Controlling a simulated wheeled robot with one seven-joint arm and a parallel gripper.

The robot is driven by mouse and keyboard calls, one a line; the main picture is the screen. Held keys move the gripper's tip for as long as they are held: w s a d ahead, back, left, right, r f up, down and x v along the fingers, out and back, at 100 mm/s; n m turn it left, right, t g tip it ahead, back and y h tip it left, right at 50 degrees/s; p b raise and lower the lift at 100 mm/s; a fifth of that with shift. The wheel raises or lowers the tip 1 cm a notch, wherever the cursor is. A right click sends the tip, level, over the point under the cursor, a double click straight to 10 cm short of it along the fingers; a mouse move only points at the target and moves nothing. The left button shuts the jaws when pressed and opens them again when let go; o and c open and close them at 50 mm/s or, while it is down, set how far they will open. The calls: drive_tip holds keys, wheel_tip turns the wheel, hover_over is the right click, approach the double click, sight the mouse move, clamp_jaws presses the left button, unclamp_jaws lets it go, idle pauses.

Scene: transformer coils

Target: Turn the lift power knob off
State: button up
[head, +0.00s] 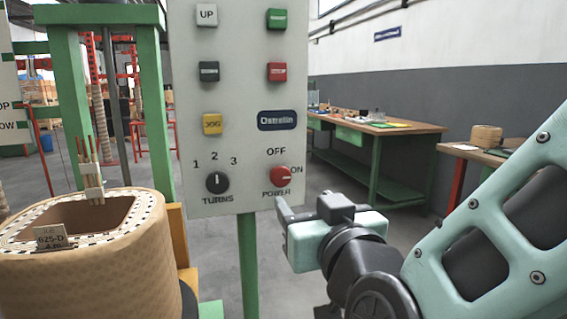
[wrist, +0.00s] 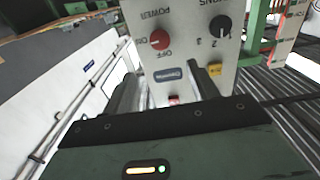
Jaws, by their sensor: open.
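A red knob (head: 281,177) labelled POWER sits at the lower right of a grey control panel (head: 240,100), with OFF above it and ON to its right. Its pale mark appears to point toward ON. The knob also shows in the wrist view (wrist: 159,39), where the panel appears upside down. No label with the word lift is readable. My gripper (head: 283,212) is just below and in front of the knob in the head view, apart from it. In the wrist view my open, empty fingers (wrist: 165,95) point toward the panel.
A black TURNS knob (head: 217,182) sits left of the red one, with several buttons above. A wound coil (head: 95,255) stands at lower left. A workbench (head: 375,128) and a side table (head: 470,152) stand behind at right. A cut-off lettered board (head: 12,118) shows at far left.

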sight(282, 176)
drive_tip(key=p+x, duration=0.4)
drive_tip(key=x, duration=0.9)
drive_tip(key=shift+w+f+p, duration=0.1)
drive_tip(key=shift+w+p, duration=0.1)
drive_tip(key=shift+p, duration=0.2)
drive_tip(key=c, duration=1)
